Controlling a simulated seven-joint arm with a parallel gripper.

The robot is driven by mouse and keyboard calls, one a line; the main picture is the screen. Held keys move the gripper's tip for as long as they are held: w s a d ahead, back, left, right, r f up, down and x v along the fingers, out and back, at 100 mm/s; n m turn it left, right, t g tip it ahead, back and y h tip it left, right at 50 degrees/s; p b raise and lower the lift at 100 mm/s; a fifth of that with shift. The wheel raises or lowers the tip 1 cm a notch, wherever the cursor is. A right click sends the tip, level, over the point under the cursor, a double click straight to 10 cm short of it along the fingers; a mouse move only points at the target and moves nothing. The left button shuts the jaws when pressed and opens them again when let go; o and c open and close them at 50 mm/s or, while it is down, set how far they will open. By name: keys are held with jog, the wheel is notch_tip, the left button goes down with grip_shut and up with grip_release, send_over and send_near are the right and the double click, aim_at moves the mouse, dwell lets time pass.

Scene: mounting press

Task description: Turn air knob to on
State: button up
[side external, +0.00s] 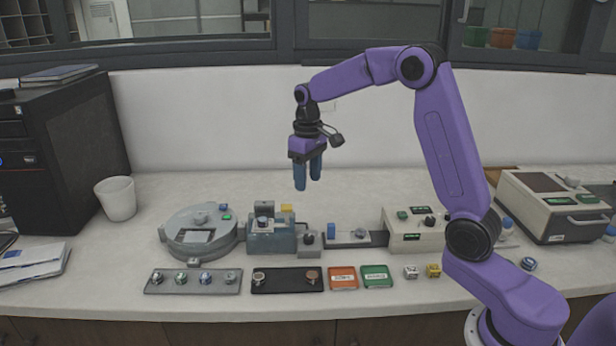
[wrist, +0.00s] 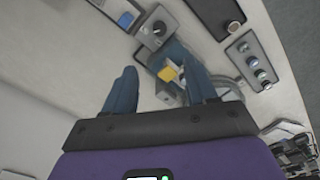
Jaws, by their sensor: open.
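A small grey box with a round dark knob on top (side external: 307,239) stands on the bench just right of the blue-grey press (side external: 271,236). The knob also shows in the wrist view (wrist: 158,28), beyond my fingertips. A second dark knob (side external: 430,221) sits on the beige control box (side external: 404,234) farther right. No label that I can read says which knob is the air knob. My gripper (side external: 308,182) is open and empty, pointing down, well above the press. In the wrist view its blue fingers (wrist: 160,72) are apart, with the press's yellow block (wrist: 167,73) between them.
A round grey machine (side external: 198,236) stands left of the press. A grey sample tray (side external: 194,281), a black tray (side external: 287,280), and red and green pads lie along the front. A white cup (side external: 117,198) stands at left. The bench behind the press is clear.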

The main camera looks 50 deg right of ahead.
aim_at(309, 237)
notch_tip(309, 237, down, 17)
jog(key=n, duration=0.5)
jog(key=shift+s+f, duration=0.15)
dwell(0.5)
grip_shut()
jog(key=c, duration=1.1)
grip_release()
jog(key=shift+m, duration=1.5)
jog(key=shift+o, duration=0.2)
jog(key=o, duration=1.1)
jog(key=shift+c, duration=0.2)
